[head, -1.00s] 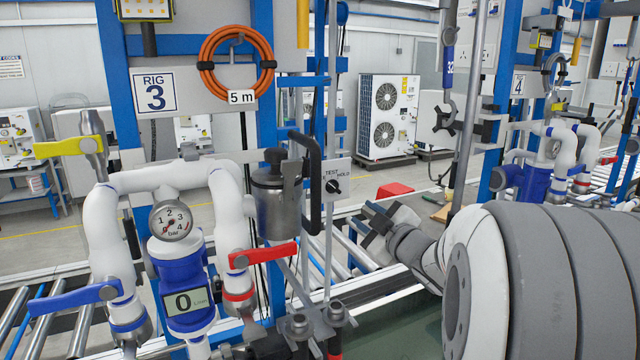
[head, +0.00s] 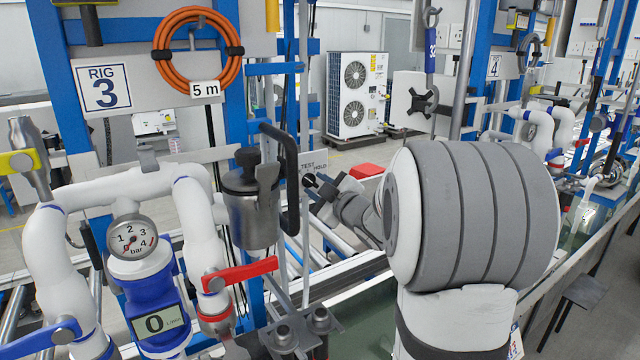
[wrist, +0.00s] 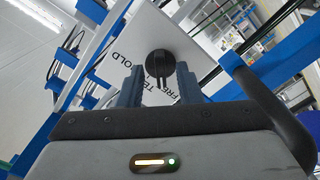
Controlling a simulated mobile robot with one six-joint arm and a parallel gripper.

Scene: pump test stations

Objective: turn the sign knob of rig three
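The sign of rig three (head: 316,162) is a small white plate marked TEST and HOLD, right of the steel canister in the head view. In the wrist view the tilted sign plate (wrist: 145,37) also shows FREE, partly hidden. The black sign knob (wrist: 160,64) with its bar-shaped grip is near the middle there. My gripper (wrist: 159,84) is open, with one dark finger on each side of the knob's lower part. Contact cannot be told. In the head view my gripper (head: 322,188) is at the sign's lower edge and hides part of it.
A black curved handle (head: 290,180) stands just left of the sign; in the wrist view the handle (wrist: 270,110) is close on the right. The steel canister (head: 252,210), red lever (head: 240,273) and gauge (head: 130,236) are further left.

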